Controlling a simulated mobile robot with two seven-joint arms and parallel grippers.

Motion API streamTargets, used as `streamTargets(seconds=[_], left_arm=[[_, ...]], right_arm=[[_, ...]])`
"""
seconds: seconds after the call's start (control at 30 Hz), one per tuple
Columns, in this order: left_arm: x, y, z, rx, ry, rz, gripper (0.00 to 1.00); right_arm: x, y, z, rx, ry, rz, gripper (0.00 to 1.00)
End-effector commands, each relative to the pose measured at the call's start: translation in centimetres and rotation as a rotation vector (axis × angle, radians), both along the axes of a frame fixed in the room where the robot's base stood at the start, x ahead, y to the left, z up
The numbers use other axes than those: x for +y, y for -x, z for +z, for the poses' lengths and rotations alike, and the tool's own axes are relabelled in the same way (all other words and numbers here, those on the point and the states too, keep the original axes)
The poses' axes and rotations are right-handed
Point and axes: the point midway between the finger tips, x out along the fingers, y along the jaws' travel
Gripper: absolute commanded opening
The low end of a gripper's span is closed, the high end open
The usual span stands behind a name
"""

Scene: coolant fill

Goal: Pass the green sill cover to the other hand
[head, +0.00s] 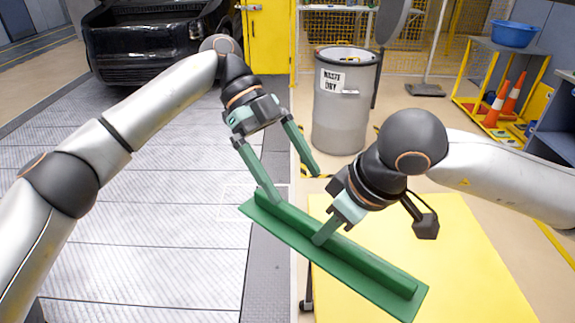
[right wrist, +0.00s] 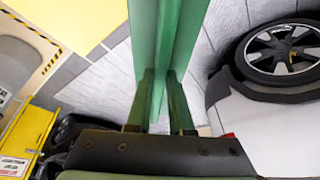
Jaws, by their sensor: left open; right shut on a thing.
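The green sill cover (head: 368,267) is a long flat strip with a raised rib along it. In the head view it hangs in the air, slanting from centre left down to lower right. My right gripper (head: 322,238) is shut on the rib near the middle; the right wrist view shows the cover (right wrist: 166,45) between its fingers (right wrist: 161,88). My left gripper (head: 294,184) is open above the cover's upper-left end. One of its fingers reaches down to the rib there, and the other is apart from it, to the right. I cannot tell whether the near finger touches.
A yellow table top (head: 470,265) lies below my right arm. A grey waste bin (head: 340,115) stands behind the grippers. A black vehicle (head: 150,40) is at the back left. A yellow rack with cones (head: 497,105) and a blue basin (head: 513,34) stands at the right.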

Motion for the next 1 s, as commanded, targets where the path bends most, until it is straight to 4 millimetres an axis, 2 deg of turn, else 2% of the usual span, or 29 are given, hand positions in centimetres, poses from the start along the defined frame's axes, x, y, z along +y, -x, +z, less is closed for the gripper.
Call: streamTargets(seconds=[0.5, 0.7, 1.0], left_arm=[[-5.1, 4.1, -6.4, 0.003, 0.007, -0.004, 1.00], [-6.0, 4.8, -7.6, 0.001, 0.007, -0.001, 1.00], [-6.2, 4.9, -7.9, 0.001, 0.007, -0.001, 1.00]], right_arm=[[0.0, 0.0, 0.1, -0.001, -0.001, 0.000, 0.00], [0.0, 0.0, 0.1, -0.001, -0.001, 0.000, 0.00], [0.0, 0.0, 0.1, -0.001, -0.001, 0.000, 0.00]])
